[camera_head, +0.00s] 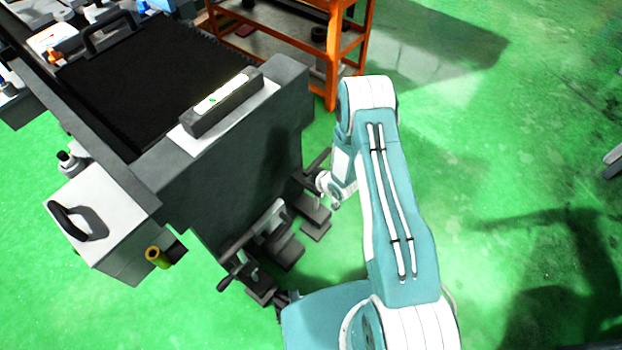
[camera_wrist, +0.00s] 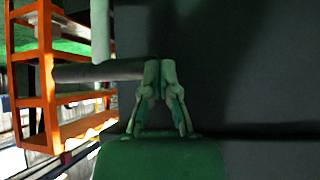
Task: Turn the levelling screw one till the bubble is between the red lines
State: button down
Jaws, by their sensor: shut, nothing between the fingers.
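The spirit level (camera_head: 232,112) lies on top of the grey machine; its vial is bright with a small green bubble (camera_head: 212,99). The red lines are too small to make out. Several levelling screws with bar handles stand along the machine's foot: one by my wrist (camera_head: 318,161), one in the middle (camera_head: 271,214), one at the near corner (camera_head: 232,274). I cannot tell which is number one. In the wrist view my gripper (camera_wrist: 160,66) is shut and empty. Its fingertips are at the right end of a grey horizontal bar (camera_wrist: 95,72); contact is unclear.
The grey machine body (camera_head: 245,150) stands left of my arm. An orange rack (camera_head: 333,50) stands behind, also at the left of the wrist view (camera_wrist: 47,75). A white box with a black handle (camera_head: 100,215) sits at the left.

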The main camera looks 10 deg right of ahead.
jog(key=shift+w+a+m+h, duration=0.15)
jog(key=shift+a+m+h, duration=0.25)
jog(key=shift+m, duration=0.1)
